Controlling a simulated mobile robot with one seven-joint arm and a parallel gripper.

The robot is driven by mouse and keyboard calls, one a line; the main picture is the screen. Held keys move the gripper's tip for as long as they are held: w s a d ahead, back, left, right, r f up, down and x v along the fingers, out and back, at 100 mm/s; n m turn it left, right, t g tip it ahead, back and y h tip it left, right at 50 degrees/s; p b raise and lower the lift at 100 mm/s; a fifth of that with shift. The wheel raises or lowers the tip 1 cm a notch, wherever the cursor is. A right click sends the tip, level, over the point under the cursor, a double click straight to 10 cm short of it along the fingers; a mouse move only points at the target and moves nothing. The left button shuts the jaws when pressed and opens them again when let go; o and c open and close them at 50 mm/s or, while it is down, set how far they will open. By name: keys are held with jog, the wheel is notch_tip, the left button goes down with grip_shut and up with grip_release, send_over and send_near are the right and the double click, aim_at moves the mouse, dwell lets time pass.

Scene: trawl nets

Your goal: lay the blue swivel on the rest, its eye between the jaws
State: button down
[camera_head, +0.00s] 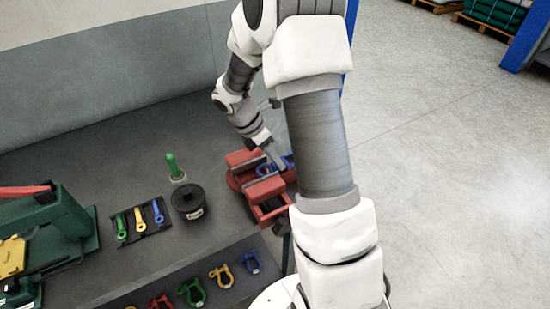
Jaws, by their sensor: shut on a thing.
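A red vise (267,190) stands at the bench's right end, with one jaw block behind and one in front and a gap between them. My gripper (277,158) reaches down from behind over this gap. It is shut on a blue piece, which I take to be the blue swivel (265,170). Blue shows in the gap between the jaws and also just right of the fingers. The gripper hides part of the swivel. I cannot tell whether the swivel touches the rest, which I cannot make out, or exactly where its eye lies.
A dark tray (149,234) holds green, yellow and blue eyed pieces. A black pot (188,202) and an upright green-handled tool (173,166) stand left of the vise. A green press (62,230) is far left. Coloured shackles (221,275) lie along the front.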

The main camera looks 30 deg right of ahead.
jog(key=shift+f, duration=0.1)
jog(key=c, duration=0.6)
grip_release()
jog(key=shift+o, duration=0.2)
